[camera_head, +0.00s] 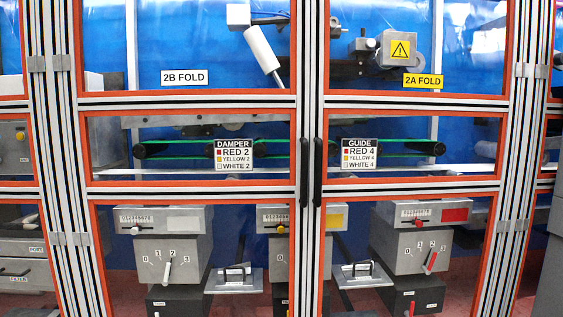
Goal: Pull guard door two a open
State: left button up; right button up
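Guard door two a (326,105) is the right one of a pair of framed, see-through doors with orange edging. A yellow "2A FOLD" label (423,81) sits on its upper pane. Its black vertical handle (317,172) is on the door's left edge, beside the centre seam. The door looks shut against its neighbour. Hinges (531,70) show on its right side. Neither of my grippers is in view.
The left door carries a "2B FOLD" label (184,77) and its own black handle (304,172). Behind the panes are grey units with dials and levers (418,250) and a green belt (380,142). A grey surface (550,265) stands at the far right edge.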

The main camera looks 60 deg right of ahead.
aim_at(324, 101)
jog(key=z, duration=0.5)
jog(key=i, duration=1.15)
jog(key=z, duration=1)
